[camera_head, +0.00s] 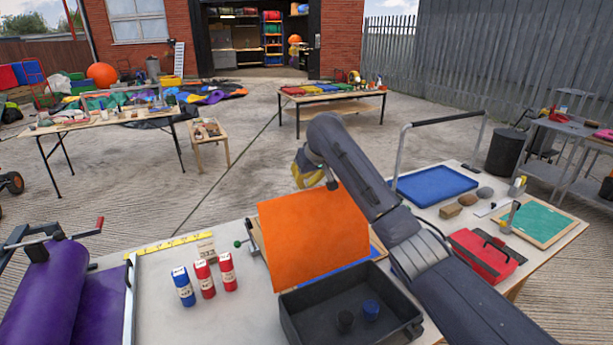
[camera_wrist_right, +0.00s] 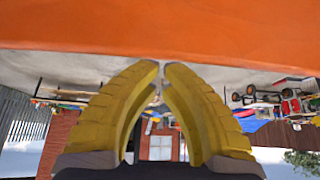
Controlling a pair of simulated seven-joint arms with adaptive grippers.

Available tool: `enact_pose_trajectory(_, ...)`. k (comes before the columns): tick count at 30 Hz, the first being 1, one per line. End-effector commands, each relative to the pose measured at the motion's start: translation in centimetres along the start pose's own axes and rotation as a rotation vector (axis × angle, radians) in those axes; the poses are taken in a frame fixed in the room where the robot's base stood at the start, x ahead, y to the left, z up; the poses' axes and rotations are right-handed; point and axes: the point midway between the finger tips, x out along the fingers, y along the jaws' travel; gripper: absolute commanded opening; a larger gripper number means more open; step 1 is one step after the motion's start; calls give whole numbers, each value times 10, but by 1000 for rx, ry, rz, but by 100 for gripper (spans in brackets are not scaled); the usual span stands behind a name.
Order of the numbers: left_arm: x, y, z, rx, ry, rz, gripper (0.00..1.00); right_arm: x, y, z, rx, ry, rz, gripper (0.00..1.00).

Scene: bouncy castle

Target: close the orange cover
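The orange cover (camera_head: 315,235) stands raised and tilted at the middle of the near table, its broad face toward me in the head view. A strip of blue (camera_head: 345,270) shows below its lower right edge. My right gripper (camera_head: 303,178), with yellow fingers, is at the cover's top edge on the far side, partly hidden by it. In the right wrist view the orange cover (camera_wrist_right: 160,38) spans the top, and the fingertips of my right gripper (camera_wrist_right: 160,66) nearly meet with nothing seen between them. Whether they touch the cover cannot be told. My left gripper is out of view.
A black bin (camera_head: 350,318) stands in front of the cover. Blue and red cans (camera_head: 205,279) stand to its left, near a purple roll (camera_head: 65,285). A red toolbox (camera_head: 486,256), blue tray (camera_head: 436,184) and green board (camera_head: 537,222) lie right of my right arm.

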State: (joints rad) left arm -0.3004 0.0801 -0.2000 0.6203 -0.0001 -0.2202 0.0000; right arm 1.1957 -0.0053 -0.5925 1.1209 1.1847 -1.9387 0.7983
Motion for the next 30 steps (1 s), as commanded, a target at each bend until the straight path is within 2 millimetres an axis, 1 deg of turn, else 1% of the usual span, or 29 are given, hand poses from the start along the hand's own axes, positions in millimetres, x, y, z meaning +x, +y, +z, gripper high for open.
enact_pose_trajectory(13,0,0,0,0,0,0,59,-19,1,23,0,0,1,0)
enact_pose_trajectory(20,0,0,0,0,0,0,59,-23,1,27,1,0,1,0)
enact_pose_trajectory(30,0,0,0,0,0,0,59,-23,1,28,0,1,1,0)
